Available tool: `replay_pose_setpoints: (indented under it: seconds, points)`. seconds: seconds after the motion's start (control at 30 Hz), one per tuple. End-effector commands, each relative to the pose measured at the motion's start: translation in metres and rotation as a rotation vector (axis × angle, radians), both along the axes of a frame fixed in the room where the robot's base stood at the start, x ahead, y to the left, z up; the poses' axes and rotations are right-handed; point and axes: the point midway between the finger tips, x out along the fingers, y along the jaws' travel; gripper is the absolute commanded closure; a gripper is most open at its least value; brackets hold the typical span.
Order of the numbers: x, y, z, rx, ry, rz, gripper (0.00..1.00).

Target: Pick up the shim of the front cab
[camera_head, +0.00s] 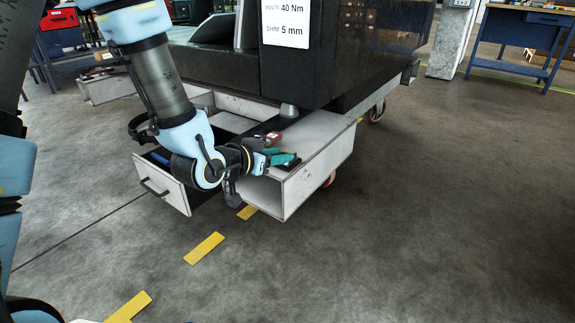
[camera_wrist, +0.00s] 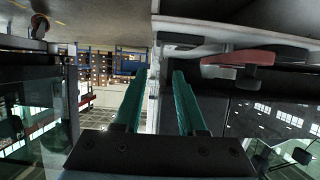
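The front cab (camera_head: 345,45) is a large dark body carrying a white sheet (camera_head: 285,22) that reads "SHIM 5 mm". I cannot make out the shim for sure in either view. My gripper (camera_head: 287,159) is at the trolley's near corner, beside the grey box-like end. In the wrist view my gripper (camera_wrist: 162,78) shows two teal fingers apart, with nothing visible between them. A red-brown piece (camera_head: 273,138) lies just behind the gripper. A red piece with a grey part (camera_wrist: 238,58) shows right of the fingers in the wrist view.
The grey trolley (camera_head: 318,165) has an open end and wheels. An open drawer (camera_head: 162,184) with a dark handle sticks out left of my gripper. A grey mount (camera_head: 289,110) stands under the cab. Blue benches (camera_head: 519,27) are far off. The floor at right is clear.

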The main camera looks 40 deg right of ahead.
Motion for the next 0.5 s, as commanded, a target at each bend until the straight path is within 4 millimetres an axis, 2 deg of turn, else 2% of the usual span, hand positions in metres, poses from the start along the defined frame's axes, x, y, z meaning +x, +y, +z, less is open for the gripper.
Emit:
replay_pose_setpoints:
  seconds: [0.1,0.27,0.5]
  points:
    - [0.004,-0.013,-0.007,0.0,0.0,0.0,0.6]
    - [0.006,-0.021,-0.012,0.001,0.001,0.001,0.6]
    - [0.013,-0.05,-0.029,0.001,0.001,0.001,0.6]
